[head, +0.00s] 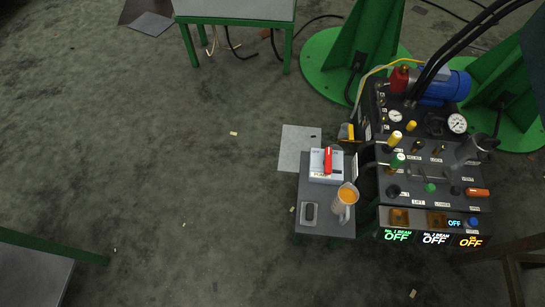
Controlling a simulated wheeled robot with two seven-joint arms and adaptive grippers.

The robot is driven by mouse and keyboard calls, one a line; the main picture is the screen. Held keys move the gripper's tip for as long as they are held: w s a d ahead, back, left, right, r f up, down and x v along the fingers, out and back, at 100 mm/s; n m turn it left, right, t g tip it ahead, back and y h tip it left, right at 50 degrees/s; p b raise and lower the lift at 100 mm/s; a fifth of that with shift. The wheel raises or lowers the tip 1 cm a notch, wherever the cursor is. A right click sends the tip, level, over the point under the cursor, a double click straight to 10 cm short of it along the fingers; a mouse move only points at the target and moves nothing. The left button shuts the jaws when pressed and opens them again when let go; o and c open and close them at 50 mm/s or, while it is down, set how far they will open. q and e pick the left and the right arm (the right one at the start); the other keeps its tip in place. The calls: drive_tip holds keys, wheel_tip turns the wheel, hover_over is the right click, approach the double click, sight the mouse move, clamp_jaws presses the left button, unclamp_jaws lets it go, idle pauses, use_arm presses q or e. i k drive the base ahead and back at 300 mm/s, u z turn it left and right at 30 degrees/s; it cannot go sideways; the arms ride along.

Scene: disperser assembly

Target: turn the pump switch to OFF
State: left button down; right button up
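A pale switch box (318,168) with a red handle (327,160) sits on a small grey side table (312,236), left of the dark control console (410,180). This box may be the pump switch, but its label is too small to read. The red handle points roughly up and down in the picture. Neither of my grippers shows in the head view.
A pitcher (346,203) with orange contents and a small dark device (310,212) share the side table. The console carries gauges, levers, a blue motor (446,87) and lit OFF signs (434,239). Green stands (345,60) rise behind. Floor at left is mostly clear.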

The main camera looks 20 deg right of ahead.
sight(328, 161)
drive_tip(key=u, duration=0.9)
drive_tip(key=i, duration=0.95)
drive_tip(key=z, duration=0.65)
